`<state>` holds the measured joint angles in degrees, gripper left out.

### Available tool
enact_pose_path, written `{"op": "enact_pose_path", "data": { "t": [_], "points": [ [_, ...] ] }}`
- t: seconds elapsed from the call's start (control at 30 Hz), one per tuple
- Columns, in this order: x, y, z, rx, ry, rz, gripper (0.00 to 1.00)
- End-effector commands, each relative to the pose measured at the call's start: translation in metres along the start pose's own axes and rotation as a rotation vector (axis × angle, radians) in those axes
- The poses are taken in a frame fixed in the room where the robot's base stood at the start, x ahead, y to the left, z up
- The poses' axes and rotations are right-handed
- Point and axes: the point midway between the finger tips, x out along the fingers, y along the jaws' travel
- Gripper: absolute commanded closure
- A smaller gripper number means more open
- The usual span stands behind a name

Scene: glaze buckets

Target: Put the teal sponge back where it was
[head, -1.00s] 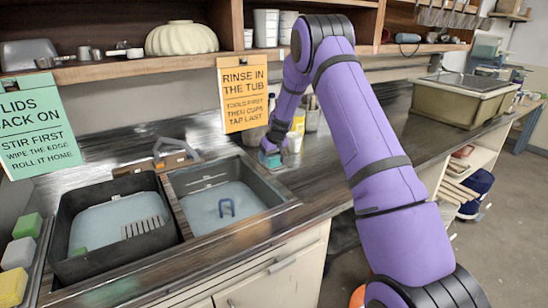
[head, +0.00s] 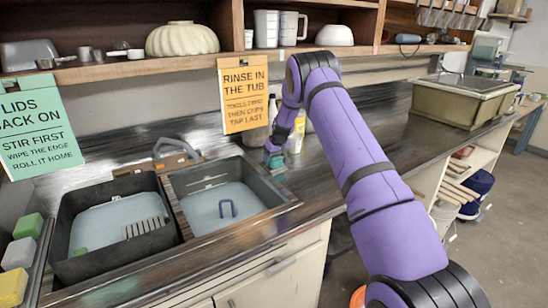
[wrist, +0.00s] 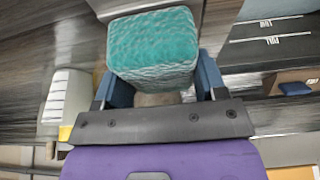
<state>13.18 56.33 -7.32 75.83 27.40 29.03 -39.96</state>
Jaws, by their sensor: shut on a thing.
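The teal sponge (wrist: 153,45) fills the upper middle of the wrist view, between the two blue fingers of my gripper (wrist: 163,80). My gripper is shut on it. In the head view my gripper (head: 274,154) points down just right of the right tub (head: 240,158), by its back right corner, with the teal sponge (head: 276,164) low at its tip, near the counter. I cannot tell whether the sponge touches the counter.
A yellow bottle (head: 297,132) and a grey bottle (head: 272,112) stand close behind my gripper. The left tub (head: 66,215) holds water and a ribbed piece. Green (head: 28,226), white (head: 18,253) and yellow (head: 12,287) sponges sit at far left.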

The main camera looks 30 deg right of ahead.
Motion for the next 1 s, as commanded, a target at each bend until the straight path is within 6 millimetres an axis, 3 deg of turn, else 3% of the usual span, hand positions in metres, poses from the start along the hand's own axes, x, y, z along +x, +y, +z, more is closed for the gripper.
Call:
{"op": "enact_pose_path", "data": {
  "t": [0.2,0.23,0.33,0.73,1.0],
  "points": [
    [0.003,0.0,0.002,0.0,-0.001,0.0,0.54],
    [0.003,0.0,0.001,0.0,0.0,0.0,0.31],
    [0.003,0.0,0.001,0.0,-0.001,0.0,0.1],
    [-0.005,0.0,0.0,0.001,0.0,0.0,0.1],
    [-0.054,0.0,-0.001,0.001,0.002,0.001,0.1]
  ]
}}
